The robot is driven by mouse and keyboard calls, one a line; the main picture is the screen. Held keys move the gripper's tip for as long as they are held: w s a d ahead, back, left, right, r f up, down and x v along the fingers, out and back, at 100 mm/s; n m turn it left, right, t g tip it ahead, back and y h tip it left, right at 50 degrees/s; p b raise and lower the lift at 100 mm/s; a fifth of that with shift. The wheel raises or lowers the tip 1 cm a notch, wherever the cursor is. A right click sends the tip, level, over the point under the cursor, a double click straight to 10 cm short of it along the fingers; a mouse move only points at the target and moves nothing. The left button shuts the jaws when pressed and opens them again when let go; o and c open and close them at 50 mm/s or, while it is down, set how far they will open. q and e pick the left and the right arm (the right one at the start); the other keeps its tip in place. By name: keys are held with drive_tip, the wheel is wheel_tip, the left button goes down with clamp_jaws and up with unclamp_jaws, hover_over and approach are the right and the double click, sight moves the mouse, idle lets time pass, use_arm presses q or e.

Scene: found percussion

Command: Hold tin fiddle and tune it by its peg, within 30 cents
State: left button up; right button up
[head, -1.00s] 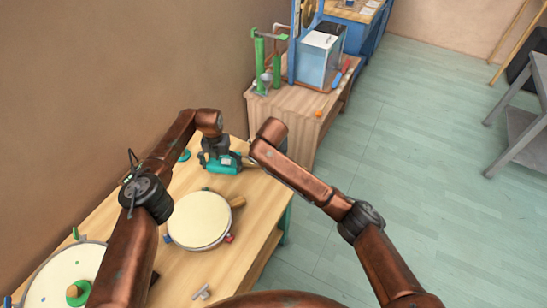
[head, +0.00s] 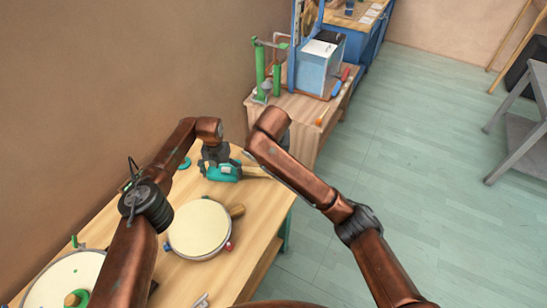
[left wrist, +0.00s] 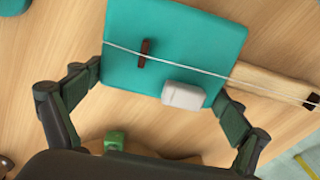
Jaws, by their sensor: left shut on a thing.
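The tin fiddle (head: 226,174) has a teal box body and a pale wooden neck (head: 256,172). It is at the far end of the wooden table. In the left wrist view its teal body (left wrist: 190,35) bears a string, a small dark brown bridge (left wrist: 145,53) and a whitish block (left wrist: 183,95). The neck (left wrist: 268,82) runs right, with a dark piece (left wrist: 313,98) at the frame edge. I cannot make out the peg for certain. My left gripper (head: 212,164) is shut on the fiddle's body. My right forearm ends near the neck; its gripper is hidden.
A round drum (head: 199,228) with a wooden handle lies nearer on the table (head: 172,282), and another drum (head: 50,285) is at lower left. A second bench (head: 300,106) with green pipes (head: 261,70) and a blue box (head: 319,66) stands beyond. Open floor lies right.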

use_arm(q)
drive_tip(key=o, duration=1.1)
wheel_tip(320, 180, up, 12)
